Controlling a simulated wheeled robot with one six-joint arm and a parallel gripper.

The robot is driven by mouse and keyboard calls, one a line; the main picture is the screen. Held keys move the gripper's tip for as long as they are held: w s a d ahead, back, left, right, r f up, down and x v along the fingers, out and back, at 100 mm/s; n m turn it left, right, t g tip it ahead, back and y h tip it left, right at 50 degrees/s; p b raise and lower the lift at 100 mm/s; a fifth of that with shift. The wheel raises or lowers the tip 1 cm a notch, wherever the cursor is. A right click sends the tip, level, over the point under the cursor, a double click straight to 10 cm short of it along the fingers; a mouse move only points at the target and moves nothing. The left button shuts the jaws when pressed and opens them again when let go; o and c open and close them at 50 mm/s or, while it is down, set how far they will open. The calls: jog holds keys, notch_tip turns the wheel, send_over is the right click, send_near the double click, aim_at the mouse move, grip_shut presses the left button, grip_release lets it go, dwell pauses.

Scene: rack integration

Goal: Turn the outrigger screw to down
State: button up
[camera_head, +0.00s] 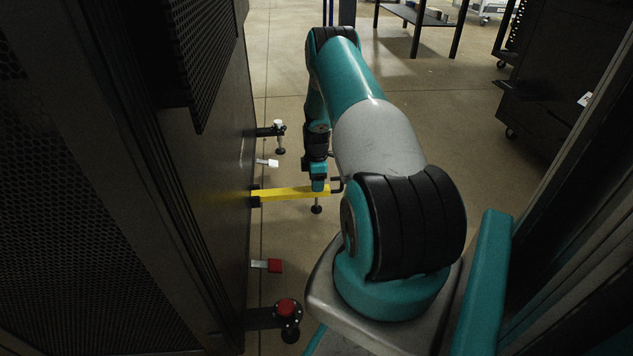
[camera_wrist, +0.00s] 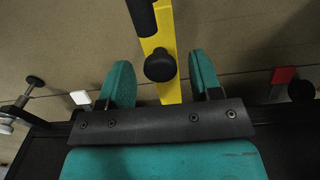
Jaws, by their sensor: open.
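The yellow outrigger (camera_head: 288,194) sticks out to the right from the base of the rack at the left, with a small dark foot (camera_head: 316,209) below it near its outer end. My gripper (camera_head: 318,184) is above that outer end, pointing down. In the wrist view, the yellow bar (camera_wrist: 170,95) runs between the two teal fingers, and a round black knob (camera_wrist: 159,66) shows between them. My gripper (camera_wrist: 161,80) is open, with gaps on both sides of the knob. I cannot tell whether the fingertips are level with the knob.
The dark rack wall (camera_head: 215,170) is close at the left. A red-topped foot (camera_head: 287,308) and red tab (camera_head: 274,266) are nearer; a white-topped foot (camera_head: 279,136) and white tab (camera_head: 271,162) are farther. A dark cabinet stands at the right.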

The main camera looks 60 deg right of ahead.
jog(key=c, duration=0.9)
jog(key=shift+c, duration=0.2)
